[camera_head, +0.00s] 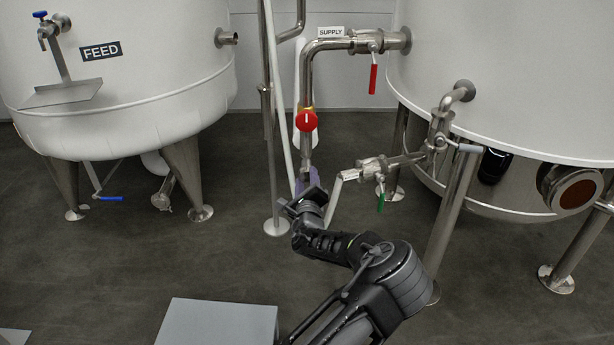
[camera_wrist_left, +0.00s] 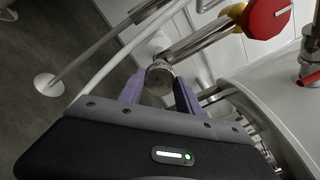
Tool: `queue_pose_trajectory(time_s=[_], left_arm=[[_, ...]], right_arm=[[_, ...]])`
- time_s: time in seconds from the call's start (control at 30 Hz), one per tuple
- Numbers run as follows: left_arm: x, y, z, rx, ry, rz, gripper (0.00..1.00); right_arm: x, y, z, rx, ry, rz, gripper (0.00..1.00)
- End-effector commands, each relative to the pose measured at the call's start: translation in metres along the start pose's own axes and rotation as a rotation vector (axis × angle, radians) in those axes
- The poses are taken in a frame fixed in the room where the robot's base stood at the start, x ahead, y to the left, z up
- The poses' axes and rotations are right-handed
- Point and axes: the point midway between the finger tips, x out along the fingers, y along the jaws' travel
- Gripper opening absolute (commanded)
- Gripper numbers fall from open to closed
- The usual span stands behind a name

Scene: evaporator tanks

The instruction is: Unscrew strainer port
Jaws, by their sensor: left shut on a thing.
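The strainer port (camera_wrist_left: 159,78) is a round metal cap at the end of a steel pipe in the left wrist view. The purple fingers of my left gripper (camera_wrist_left: 157,92) are on either side of it and shut on it. In the head view my left gripper (camera_head: 306,180) is at the lower end of the steel strainer pipe (camera_head: 306,142), under a red round knob (camera_head: 306,121). The knob also shows in the left wrist view (camera_wrist_left: 268,16). The gripper partly hides the port in the head view. My right gripper is not in view.
A supply valve with a red handle (camera_head: 373,79) is above right. Thin upright pipes (camera_head: 268,110) stand close on the left. White tanks (camera_head: 120,90) stand on both sides, with open floor in front.

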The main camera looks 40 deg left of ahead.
Motion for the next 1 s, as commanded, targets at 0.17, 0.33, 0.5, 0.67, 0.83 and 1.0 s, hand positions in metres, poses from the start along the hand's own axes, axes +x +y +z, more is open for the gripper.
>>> queue_pose_trajectory(time_s=[0.17,0.33,0.5,0.67,0.83,1.0], left_arm=[[0.000,0.001,0.000,-0.064,0.000,0.002,0.00],[0.000,0.001,0.001,-0.345,-0.003,0.003,0.00],[0.000,0.000,0.000,-0.459,0.000,0.000,0.00],[0.000,0.000,-0.001,-0.454,0.001,0.000,0.00],[0.000,0.002,0.000,-0.588,-0.002,0.002,0.00],[0.000,0.002,0.000,-0.862,-0.002,0.002,0.00]], right_arm=[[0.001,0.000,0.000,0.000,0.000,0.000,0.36],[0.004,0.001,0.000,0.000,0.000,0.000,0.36],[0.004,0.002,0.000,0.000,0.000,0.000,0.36],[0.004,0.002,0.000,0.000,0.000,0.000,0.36],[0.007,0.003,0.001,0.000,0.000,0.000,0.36],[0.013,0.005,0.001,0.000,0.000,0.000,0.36]])
